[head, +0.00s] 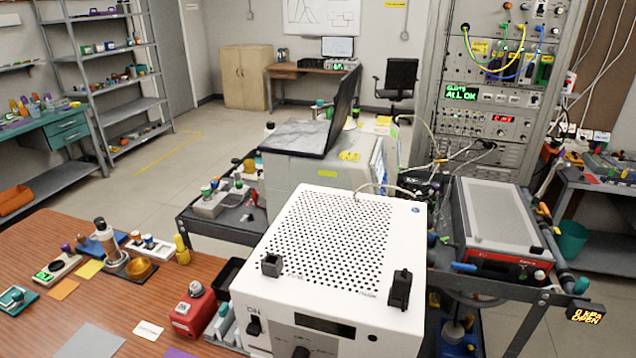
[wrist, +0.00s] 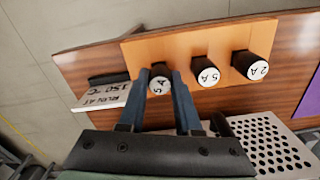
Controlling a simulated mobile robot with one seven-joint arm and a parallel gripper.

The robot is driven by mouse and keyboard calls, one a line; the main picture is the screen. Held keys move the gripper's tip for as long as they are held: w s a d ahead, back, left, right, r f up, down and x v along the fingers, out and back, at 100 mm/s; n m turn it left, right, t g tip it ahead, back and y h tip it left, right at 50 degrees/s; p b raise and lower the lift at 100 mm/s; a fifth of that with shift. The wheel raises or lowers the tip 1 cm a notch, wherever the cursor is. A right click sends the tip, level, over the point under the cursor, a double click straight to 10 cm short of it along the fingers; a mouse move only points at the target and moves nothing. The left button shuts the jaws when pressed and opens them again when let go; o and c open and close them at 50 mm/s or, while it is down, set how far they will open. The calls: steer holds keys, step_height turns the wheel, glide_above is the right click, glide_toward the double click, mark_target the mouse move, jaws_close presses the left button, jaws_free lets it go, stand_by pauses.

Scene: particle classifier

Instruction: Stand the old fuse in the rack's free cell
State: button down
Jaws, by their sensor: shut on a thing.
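In the wrist view my gripper (wrist: 160,82) has its two blue fingers on either side of a dark fuse (wrist: 160,71) with a white cap that reads 5 A. The fuse is between the fingertips at the left part of the orange-brown rack (wrist: 142,52). Whether its foot is in a cell or just above one is hidden. A second 5 A fuse (wrist: 208,76) and a 2 A fuse (wrist: 258,71) stand in the rack to its right, clear of the fingers. I cannot make out the gripper or the rack in the head view.
A perforated light panel (wrist: 240,130) is close at the lower right.

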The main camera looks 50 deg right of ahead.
steer(key=c, duration=0.5)
jaws_free()
step_height(320, 180, up, 13)
steer(key=shift+f, duration=0.1)
stand_by(0.3)
